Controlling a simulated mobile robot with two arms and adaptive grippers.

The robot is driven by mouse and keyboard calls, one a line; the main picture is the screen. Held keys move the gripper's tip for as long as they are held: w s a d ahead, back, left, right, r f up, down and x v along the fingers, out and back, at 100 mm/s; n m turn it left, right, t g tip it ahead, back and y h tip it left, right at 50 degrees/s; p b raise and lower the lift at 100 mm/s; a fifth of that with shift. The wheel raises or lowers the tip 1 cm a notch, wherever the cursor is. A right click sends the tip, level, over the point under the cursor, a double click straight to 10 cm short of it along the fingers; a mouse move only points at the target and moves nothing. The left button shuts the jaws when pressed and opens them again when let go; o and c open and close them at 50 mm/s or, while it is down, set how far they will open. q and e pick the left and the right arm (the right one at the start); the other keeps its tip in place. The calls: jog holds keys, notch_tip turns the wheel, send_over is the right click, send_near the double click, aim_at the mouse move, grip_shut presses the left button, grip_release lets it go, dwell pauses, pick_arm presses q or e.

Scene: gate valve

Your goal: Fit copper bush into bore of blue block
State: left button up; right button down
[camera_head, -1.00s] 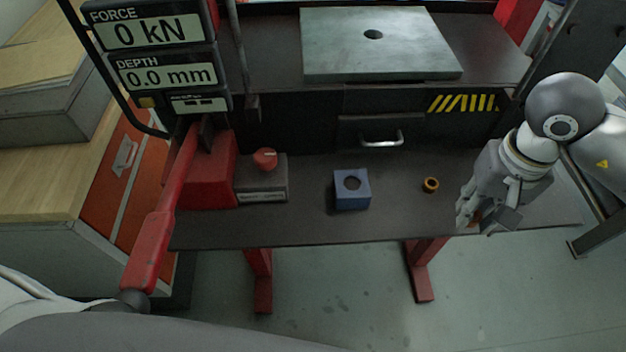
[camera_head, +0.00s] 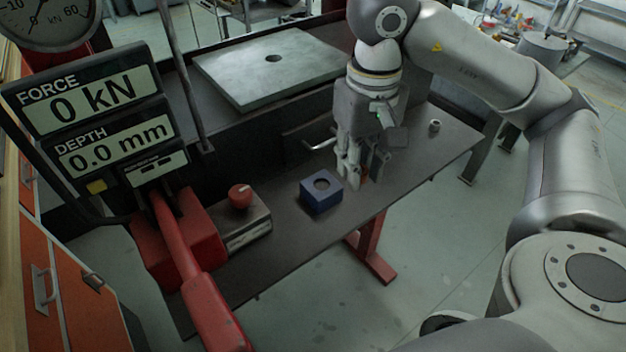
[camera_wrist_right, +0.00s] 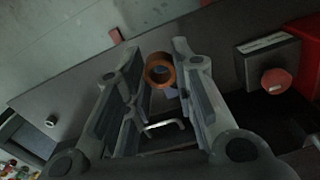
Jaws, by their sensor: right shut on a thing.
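The blue block (camera_head: 322,193) stands on the dark lower shelf with its round bore facing up. My right gripper (camera_head: 361,180) points down just right of the block, apart from it. It is shut on the copper bush, which shows as a reddish spot between the fingers (camera_head: 365,174). In the right wrist view the copper bush (camera_wrist_right: 159,70) is an orange ring between the fingertips. A bit of the blue block (camera_wrist_right: 172,92) shows behind it, mostly hidden. My left gripper is not in view.
A small grey ring (camera_head: 435,126) stands at the shelf's right. A grey box with a red knob (camera_head: 240,196) and a red lever (camera_head: 205,300) are at left. A steel plate (camera_head: 270,65) lies on the higher level behind. Bare shelf lies in front of the block.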

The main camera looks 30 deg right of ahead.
jog(key=w+f, duration=0.2)
jog(key=w, duration=0.3)
send_over(322, 187)
jog(key=f, duration=0.5)
jog(key=shift+s+f+p, duration=0.1)
jog(key=shift+s+p, duration=0.25)
jog(key=shift+p, duration=0.05)
jog(key=f, duration=0.1)
jog(key=f+p, duration=0.1)
jog(key=shift+w+f+p, duration=0.3)
jog(key=shift+w, duration=0.05)
jog(key=shift+f, duration=0.65)
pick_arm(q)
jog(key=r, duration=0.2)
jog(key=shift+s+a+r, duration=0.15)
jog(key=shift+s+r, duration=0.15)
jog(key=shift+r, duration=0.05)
